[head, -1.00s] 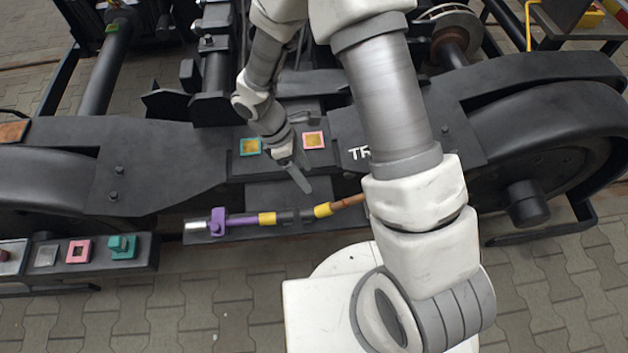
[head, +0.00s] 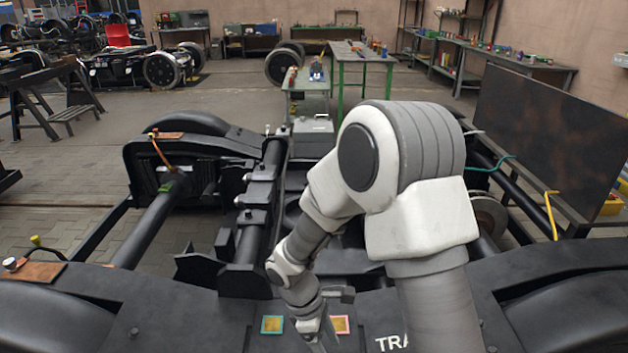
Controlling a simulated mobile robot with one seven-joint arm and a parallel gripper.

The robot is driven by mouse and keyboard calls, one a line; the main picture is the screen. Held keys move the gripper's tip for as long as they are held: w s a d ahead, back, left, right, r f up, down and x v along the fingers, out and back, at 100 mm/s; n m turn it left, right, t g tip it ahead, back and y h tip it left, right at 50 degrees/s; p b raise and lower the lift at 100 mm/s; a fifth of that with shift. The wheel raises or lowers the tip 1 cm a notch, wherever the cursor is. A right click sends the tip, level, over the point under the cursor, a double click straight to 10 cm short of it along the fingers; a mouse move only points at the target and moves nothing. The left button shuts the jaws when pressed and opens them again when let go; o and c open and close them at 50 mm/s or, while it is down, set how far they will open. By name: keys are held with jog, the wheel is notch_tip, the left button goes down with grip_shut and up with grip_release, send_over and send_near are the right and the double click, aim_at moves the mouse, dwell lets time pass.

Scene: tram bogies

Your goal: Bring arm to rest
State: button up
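My arm reaches in from the lower right of the head view, bends at a large grey-and-white joint, and comes back down over the black bogie frame (head: 150,310). My gripper (head: 322,344) points down at the bottom edge, between a teal-edged square (head: 271,324) and a pink-edged square (head: 341,325) on the frame. Its fingertips are cut off by the picture edge, so I cannot see whether it is open or holds anything.
Black tubes and beams of the bogie surround the arm. A dark upright panel (head: 545,135) stands at right with a yellow hose (head: 551,212) near it. Green-legged tables (head: 358,55) stand behind. Open paved floor (head: 80,170) lies at left.

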jog(key=s+d+r+m+t+y, duration=0.1)
jog(key=d+r+m, duration=0.25)
jog(key=r, duration=0.55)
jog(key=s+d+r+m+t+y, duration=0.1)
jog(key=d+r+m+t, duration=0.2)
jog(key=r, duration=0.5)
jog(key=s+d+r+m+t+y, duration=0.2)
jog(key=s+d+r+m+t, duration=0.15)
jog(key=s+r+m, duration=0.65)
notch_tip(320, 180, up, 16)
jog(key=p, duration=1.4)
jog(key=shift+w+d+f, duration=0.2)
jog(key=shift+d, duration=0.05)
jog(key=shift+a+n, duration=0.1)
jog(key=shift+n, duration=0.25)
